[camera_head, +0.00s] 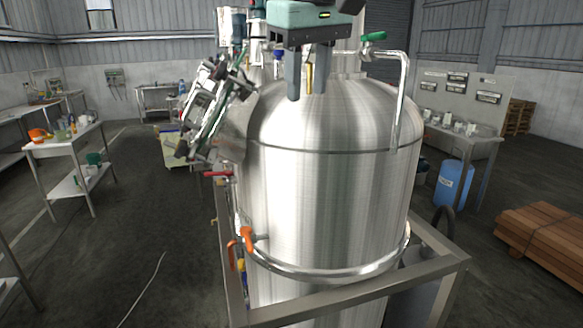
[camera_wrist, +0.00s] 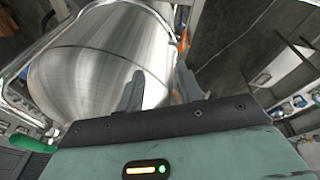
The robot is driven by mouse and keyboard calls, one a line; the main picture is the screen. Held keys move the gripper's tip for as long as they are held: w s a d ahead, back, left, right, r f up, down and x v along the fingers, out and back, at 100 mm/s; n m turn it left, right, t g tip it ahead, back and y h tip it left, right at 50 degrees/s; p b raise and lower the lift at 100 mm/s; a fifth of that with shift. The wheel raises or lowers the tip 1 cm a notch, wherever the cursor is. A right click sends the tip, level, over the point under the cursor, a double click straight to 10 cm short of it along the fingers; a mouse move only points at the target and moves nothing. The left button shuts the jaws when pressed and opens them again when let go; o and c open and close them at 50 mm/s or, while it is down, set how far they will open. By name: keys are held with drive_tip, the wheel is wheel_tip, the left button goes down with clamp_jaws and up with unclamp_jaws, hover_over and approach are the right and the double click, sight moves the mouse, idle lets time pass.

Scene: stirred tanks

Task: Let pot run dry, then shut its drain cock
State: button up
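The pot is a large brushed-steel tank (camera_head: 330,190) with a domed top, standing in a steel frame in the middle of the head view. A valve with an orange handle (camera_head: 247,240) sticks out low on its left side; a red lever (camera_head: 217,174) sits higher up. I cannot tell for sure which is the drain cock, nor whether any liquid runs. My gripper (camera_head: 308,90) hangs above and in front of the dome, fingers down, apart and empty. In the wrist view my gripper (camera_wrist: 163,88) also shows spread fingers before the tank wall (camera_wrist: 105,60), with orange parts (camera_wrist: 184,42) beyond.
A green-handled bent pipe (camera_head: 400,95) rises at the tank's right. An open hatch with clamps (camera_head: 210,110) juts out at left. A frame rail (camera_head: 350,290) crosses in front. A blue drum (camera_head: 453,184) and planks (camera_head: 545,235) stand right. Floor at left is mostly clear.

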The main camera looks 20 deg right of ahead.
drive_tip(key=s+a+f+n+b, duration=0.1)
drive_tip(key=s+a+f+b, duration=0.1)
drive_tip(key=f, duration=0.9)
drive_tip(key=shift+s+a+n+g+y+b, duration=0.3)
drive_tip(key=shift+s+a+g+y+b, duration=0.1)
drive_tip(key=shift+s+a, duration=0.55)
drive_tip(key=shift+f, duration=0.1)
